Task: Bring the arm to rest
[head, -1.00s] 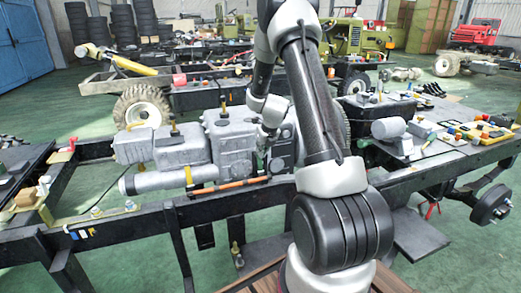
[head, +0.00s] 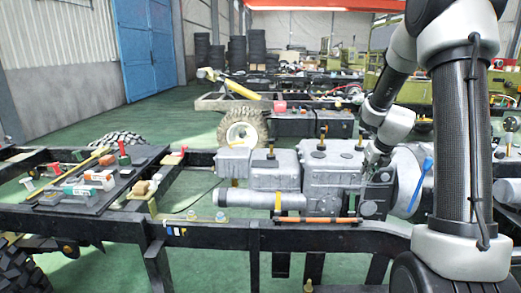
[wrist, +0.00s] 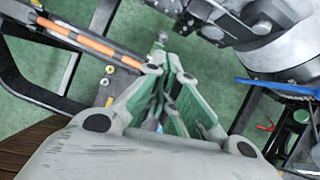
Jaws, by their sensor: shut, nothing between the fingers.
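My arm rises at the right of the head view and bends back down at the wrist. My gripper (head: 372,172) hangs in front of the grey engine block (head: 330,172), near its right end; I cannot tell in the head view whether it touches. In the wrist view my gripper (wrist: 163,50) points away from the camera, its green-padded fingers close together and nothing seen between them. The orange bar (wrist: 90,42) lies to the left of the fingers there, apart from them. It also shows below the engine in the head view (head: 305,220).
The black chassis frame (head: 210,232) runs across in front of me. A dark tray with small parts (head: 75,195) sits at its left. A blue tool (head: 420,180) stands right of the engine. Tyres and a blue door (head: 148,52) are at the back.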

